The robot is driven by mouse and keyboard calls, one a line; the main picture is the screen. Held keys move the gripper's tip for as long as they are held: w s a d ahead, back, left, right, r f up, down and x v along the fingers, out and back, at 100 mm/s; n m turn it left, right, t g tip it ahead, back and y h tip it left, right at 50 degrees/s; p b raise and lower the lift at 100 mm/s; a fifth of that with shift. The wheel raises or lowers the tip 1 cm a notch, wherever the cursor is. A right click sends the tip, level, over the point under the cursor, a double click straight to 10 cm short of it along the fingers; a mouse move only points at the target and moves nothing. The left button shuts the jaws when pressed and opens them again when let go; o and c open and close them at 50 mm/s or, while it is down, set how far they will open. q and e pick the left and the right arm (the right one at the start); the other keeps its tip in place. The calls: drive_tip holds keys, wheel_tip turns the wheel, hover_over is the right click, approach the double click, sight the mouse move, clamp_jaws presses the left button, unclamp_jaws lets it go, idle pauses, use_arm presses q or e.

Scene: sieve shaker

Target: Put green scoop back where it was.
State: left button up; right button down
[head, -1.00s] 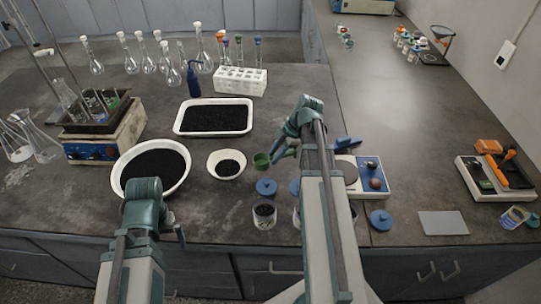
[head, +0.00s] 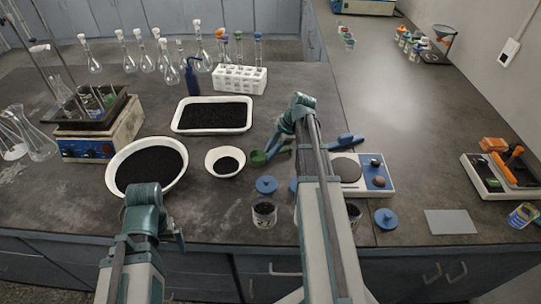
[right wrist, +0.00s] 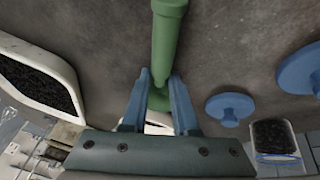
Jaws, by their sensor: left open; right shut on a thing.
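The green scoop (head: 259,158) is just right of the small white bowl (head: 212,167) of black grains in the head view. My right gripper (head: 278,152) is shut on the scoop. In the right wrist view its green handle (right wrist: 168,40) runs up from between the blue fingers (right wrist: 163,95). The scoop is low over the bench, and I cannot tell whether it touches. My left gripper (head: 178,236) is open and empty near the front edge, below the large round white basin (head: 118,183); its fingers are partly hidden.
A blue lid (head: 266,185) and a jar of black grains (head: 264,213) stand in front of the scoop. A blue-handled tool (head: 346,140) and a balance (head: 378,178) are right of my right arm. A white tray (head: 180,116) lies behind.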

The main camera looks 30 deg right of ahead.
drive_tip(key=shift+f, duration=0.1)
drive_tip(key=c, duration=0.7)
unclamp_jaws()
drive_tip(key=shift+r, duration=0.2)
drive_tip(key=p+v, duration=1.1)
drive_tip(key=v, duration=0.1)
drive_tip(key=shift+a, duration=0.15)
